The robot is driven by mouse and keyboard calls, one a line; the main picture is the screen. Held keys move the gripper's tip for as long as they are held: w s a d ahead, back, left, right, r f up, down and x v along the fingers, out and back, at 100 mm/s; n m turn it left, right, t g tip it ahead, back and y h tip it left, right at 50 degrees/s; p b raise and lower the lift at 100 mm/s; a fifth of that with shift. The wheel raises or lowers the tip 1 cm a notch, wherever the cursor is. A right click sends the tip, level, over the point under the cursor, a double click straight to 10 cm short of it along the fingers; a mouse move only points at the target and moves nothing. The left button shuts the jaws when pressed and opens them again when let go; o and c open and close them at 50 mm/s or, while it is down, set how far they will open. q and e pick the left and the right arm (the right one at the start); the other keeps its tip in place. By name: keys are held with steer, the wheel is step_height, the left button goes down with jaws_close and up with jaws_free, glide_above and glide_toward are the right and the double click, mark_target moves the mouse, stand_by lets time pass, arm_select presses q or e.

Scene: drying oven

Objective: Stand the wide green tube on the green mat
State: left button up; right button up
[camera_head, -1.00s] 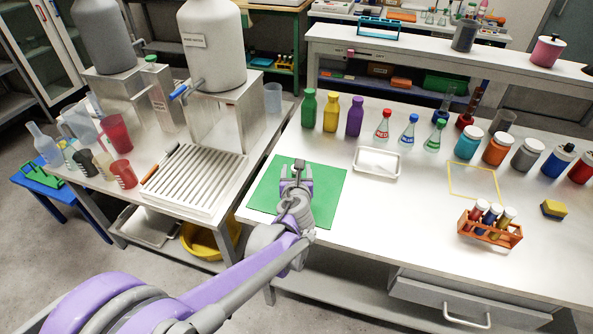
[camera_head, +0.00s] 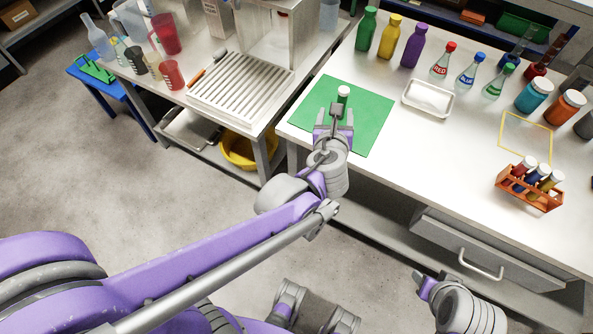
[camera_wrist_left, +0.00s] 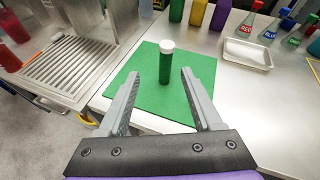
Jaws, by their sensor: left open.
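The wide green tube (camera_wrist_left: 166,66), with a white cap, stands upright on the green mat (camera_wrist_left: 205,72). In the head view the tube (camera_head: 343,96) shows just past my left gripper (camera_head: 335,116), over the mat (camera_head: 374,112). In the left wrist view my left gripper (camera_wrist_left: 160,84) is open, and its fingers are apart on either side below the tube. The fingers do not appear to touch it. My right gripper (camera_head: 434,283) is low at the bottom right, off the table's front edge; whether it is open is unclear.
A white tray (camera_head: 427,99) lies right of the mat. Green, yellow and purple bottles (camera_head: 389,36) stand behind it. An orange rack (camera_head: 530,187) with capped tubes stands at the right. The table between tray and rack is mostly clear.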

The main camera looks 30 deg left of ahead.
arm_select(q)
steer(key=s+a+f+n+g, duration=0.3)
steer(key=s+n, duration=0.4)
steer(key=n, duration=0.2)
steer(key=s+a+f+n+g, duration=0.2)
steer(key=s+a+f+n, duration=0.1)
steer(key=s+n, duration=0.5)
steer(key=s+d+f+n+g+h, duration=0.3)
steer(key=s+n, duration=0.5)
steer(key=n, duration=0.6)
steer(key=shift+s+d+f+h, duration=0.2)
steer(key=shift+d+f+h, duration=0.3)
steer(key=shift+f, duration=0.25)
